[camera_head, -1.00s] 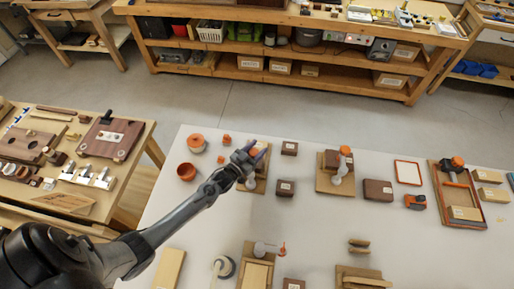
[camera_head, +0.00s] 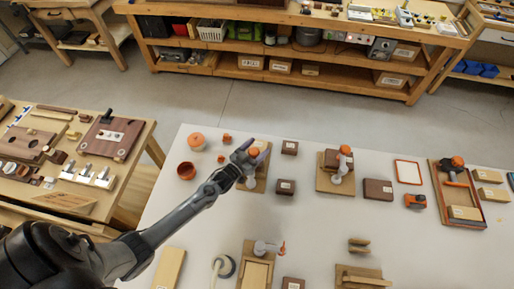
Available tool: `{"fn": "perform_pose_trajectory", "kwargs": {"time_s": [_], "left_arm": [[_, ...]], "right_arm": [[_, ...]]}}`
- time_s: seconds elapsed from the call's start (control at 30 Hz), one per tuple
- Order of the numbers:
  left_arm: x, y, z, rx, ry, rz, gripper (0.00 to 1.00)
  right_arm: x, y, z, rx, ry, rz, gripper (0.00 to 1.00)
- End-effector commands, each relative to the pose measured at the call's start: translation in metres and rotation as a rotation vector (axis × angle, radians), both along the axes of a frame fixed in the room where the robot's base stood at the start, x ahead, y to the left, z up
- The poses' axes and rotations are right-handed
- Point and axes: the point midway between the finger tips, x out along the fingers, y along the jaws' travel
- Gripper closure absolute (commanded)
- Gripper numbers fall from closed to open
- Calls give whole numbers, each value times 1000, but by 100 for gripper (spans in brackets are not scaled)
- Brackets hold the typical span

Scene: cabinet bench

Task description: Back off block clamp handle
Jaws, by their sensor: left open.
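My left gripper (camera_head: 254,156) reaches in from the left and is open at a clamp on a wooden base (camera_head: 261,181). An orange handle tip (camera_head: 256,149) shows beside the fingers. The gripper covers much of this clamp, so I cannot tell whether the fingers touch the handle. A second clamp (camera_head: 341,165) with an orange-tipped upright handle stands to the right at a brown block. A third clamp (camera_head: 266,248) with an orange tip sits near the front on a wooden base. My right gripper is not in view.
Brown blocks (camera_head: 378,189) lie around the clamps. A wooden tray (camera_head: 443,196) is at the right. A wooden side bench (camera_head: 75,200) with parts stands at the left.

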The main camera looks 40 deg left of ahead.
Motion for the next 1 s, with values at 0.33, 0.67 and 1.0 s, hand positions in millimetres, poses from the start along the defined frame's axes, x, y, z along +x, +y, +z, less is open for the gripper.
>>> {"fn": "perform_pose_trajectory", "kwargs": {"time_s": [0.33,0.67,1.0], "left_arm": [[-53,1,-1,0,3,0,29],[-96,2,-1,0,3,1,29],[-104,3,0,0,1,1,29]], "right_arm": [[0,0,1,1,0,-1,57],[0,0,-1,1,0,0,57],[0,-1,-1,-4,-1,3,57]]}}
